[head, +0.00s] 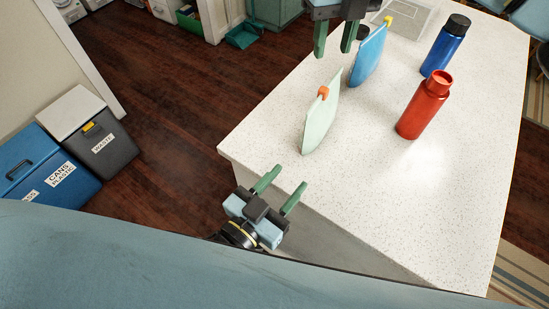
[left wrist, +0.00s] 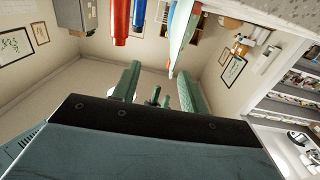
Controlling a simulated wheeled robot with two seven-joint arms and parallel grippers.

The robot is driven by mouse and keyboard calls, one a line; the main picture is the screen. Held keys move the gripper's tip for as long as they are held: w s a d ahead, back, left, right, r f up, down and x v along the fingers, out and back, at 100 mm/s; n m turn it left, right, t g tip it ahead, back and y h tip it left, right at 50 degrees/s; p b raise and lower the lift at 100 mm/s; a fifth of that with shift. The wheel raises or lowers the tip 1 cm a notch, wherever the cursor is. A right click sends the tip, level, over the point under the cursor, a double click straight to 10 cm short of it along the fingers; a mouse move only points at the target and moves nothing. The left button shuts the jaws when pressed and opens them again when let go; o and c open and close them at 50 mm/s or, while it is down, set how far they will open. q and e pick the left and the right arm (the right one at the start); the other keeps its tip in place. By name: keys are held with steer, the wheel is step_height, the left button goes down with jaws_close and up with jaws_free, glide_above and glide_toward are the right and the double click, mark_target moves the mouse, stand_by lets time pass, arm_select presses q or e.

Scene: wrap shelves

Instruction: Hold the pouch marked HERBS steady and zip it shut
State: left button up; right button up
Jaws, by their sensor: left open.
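A pale green pouch (head: 320,121) with an orange slider (head: 323,92) at its top stands upright near the counter's left edge. A blue pouch (head: 369,56) with a yellow slider (head: 388,21) stands behind it. No HERBS marking is readable on either. My left gripper (head: 282,177) is open and empty, in front of the pale pouch and apart from it. In the left wrist view a pale pouch (left wrist: 181,38) appears upside down beyond the open fingers (left wrist: 160,88). My right gripper (head: 334,51) is open, left of the blue pouch; no held thing shows.
A red bottle (head: 422,108) and a blue bottle (head: 446,45) with a black cap stand on the right of the speckled counter (head: 405,205). A grey tray (head: 408,18) lies at the back. The front of the counter is clear. Bins (head: 92,135) stand on the floor at left.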

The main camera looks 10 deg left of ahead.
arm_select(q)
steer(key=n+y, duration=0.1)
glide_toward(306, 120)
steer(key=s, duration=0.2)
steer(key=shift+t+y, duration=0.4)
steer(key=x, duration=1.3)
steer(key=shift+w+d+f, duration=0.15)
steer(key=shift+w, duration=0.2)
steer(key=shift+c, duration=0.4)
jaws_close()
arm_select(e)
steer(key=shift+o, duration=0.4)
step_height(306, 120, down, 10)
steer(key=m, duration=1)
